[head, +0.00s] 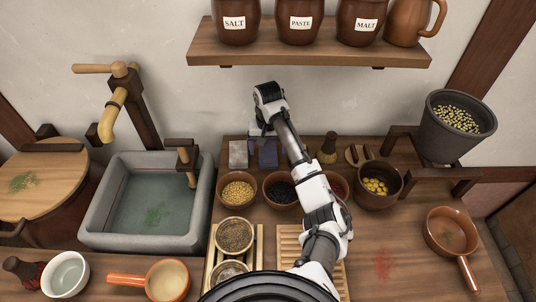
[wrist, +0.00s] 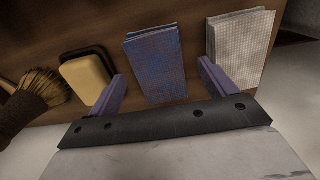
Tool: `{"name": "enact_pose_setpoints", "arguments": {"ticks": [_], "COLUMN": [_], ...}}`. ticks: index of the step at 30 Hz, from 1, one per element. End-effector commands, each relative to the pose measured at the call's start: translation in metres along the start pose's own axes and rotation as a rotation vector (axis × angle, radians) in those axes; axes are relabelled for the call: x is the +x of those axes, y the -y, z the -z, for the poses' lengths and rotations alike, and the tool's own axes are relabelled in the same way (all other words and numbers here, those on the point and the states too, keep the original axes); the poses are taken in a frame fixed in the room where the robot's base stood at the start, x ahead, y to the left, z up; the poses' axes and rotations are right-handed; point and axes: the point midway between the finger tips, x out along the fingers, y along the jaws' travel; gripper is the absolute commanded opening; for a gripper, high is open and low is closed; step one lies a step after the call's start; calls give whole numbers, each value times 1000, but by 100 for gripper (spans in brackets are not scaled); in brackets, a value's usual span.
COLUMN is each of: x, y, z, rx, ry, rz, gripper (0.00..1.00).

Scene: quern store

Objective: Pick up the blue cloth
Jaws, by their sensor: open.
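The blue cloth (wrist: 153,58) is a folded, textured rectangle lying on the wooden counter. In the wrist view it is at the upper middle, between the two purple-grey fingers of my gripper (wrist: 160,72). The fingers are spread apart with nothing held; I cannot tell how far above the cloth they are. In the head view the blue cloth (head: 266,156) lies near the wall, partly hidden by my arm, with my gripper (head: 260,132) at its back side.
A pale grey cloth (wrist: 240,42) lies beside the blue one. On the other side are a sponge (wrist: 86,80) and a brush (wrist: 36,92). Bowls of yellow grain (head: 238,190) and dark contents (head: 281,190) stand in front. A stone basin (head: 150,243) is left; a shelf (head: 310,52) hangs above.

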Motion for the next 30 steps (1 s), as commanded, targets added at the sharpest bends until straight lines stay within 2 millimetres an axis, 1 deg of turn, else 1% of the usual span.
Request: {"name": "enact_pose_setpoints", "arguments": {"ticks": [3, 6, 12, 13, 24, 30], "x": [12, 19, 21, 21, 20, 20], "y": [-1, -1, -1, -1, 0, 0], "z": [0, 1, 1, 1, 0, 1], "rx": [1, 2, 1, 1, 1, 1], "ry": [0, -2, -2, -2, -2, -2], "rz": [0, 0, 0, 0, 0, 0], "gripper": [84, 84, 84, 82, 35, 35]}}
